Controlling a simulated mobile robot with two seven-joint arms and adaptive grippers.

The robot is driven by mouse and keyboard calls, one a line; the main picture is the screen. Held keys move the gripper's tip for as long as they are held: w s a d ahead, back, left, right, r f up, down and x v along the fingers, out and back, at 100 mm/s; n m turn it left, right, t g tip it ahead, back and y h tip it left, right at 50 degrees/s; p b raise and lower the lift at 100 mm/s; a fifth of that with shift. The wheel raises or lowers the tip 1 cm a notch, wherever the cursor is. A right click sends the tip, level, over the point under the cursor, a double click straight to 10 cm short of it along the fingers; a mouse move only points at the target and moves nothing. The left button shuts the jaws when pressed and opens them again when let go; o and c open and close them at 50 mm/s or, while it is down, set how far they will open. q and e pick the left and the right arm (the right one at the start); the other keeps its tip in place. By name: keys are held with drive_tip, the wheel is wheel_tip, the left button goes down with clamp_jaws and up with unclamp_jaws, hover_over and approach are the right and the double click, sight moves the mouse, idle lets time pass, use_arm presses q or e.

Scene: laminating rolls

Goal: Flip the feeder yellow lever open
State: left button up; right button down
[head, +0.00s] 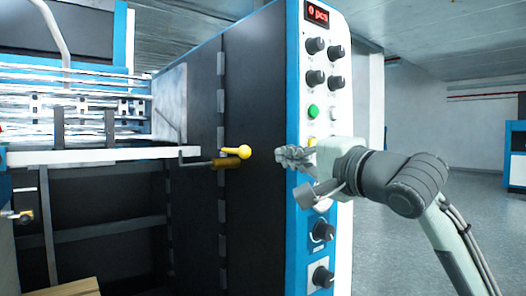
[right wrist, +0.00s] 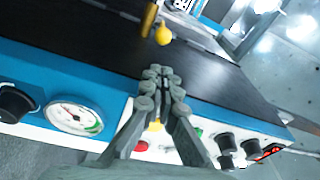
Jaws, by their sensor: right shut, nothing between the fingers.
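The yellow lever (head: 237,152) has a round yellow knob and a darker brass-coloured shaft. It sticks out to the right from the feeder's metal bracket, in front of the dark panel. In the right wrist view the yellow lever (right wrist: 162,34) shows at the top, beyond the fingertips. My right gripper (head: 281,157) is shut and empty, just to the right of the knob in the head view, with a gap between them. In the right wrist view the right gripper (right wrist: 163,75) points toward the lever, its fingers together. My left gripper is not in view.
A blue and white control column (head: 320,130) with knobs, a green button and a red display stands behind my right gripper. A pressure gauge (right wrist: 74,117) shows in the wrist view. The feeder's rail (head: 100,156) is at the left. Open floor (head: 480,215) lies at the right.

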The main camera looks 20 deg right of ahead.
sight(259, 150)
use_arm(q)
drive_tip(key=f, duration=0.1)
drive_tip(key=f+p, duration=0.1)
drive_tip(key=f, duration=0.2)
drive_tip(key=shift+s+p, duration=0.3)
use_arm(e)
drive_tip(key=x, duration=1)
drive_tip(key=shift+w, duration=0.1)
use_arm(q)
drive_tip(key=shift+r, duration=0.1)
use_arm(e)
drive_tip(key=shift+a, duration=0.1)
drive_tip(key=shift+a+m+h, duration=0.1)
drive_tip(key=shift+m+h, duration=0.2)
drive_tip(key=shift+h, duration=0.1)
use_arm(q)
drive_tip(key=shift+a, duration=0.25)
use_arm(e)
drive_tip(key=shift+s+a+h, duration=0.15)
drive_tip(key=shift+s+h, duration=0.1)
drive_tip(key=shift+h, duration=0.05)
drive_tip(key=shift+a+m, duration=0.1)
drive_tip(key=shift+m, duration=0.2)
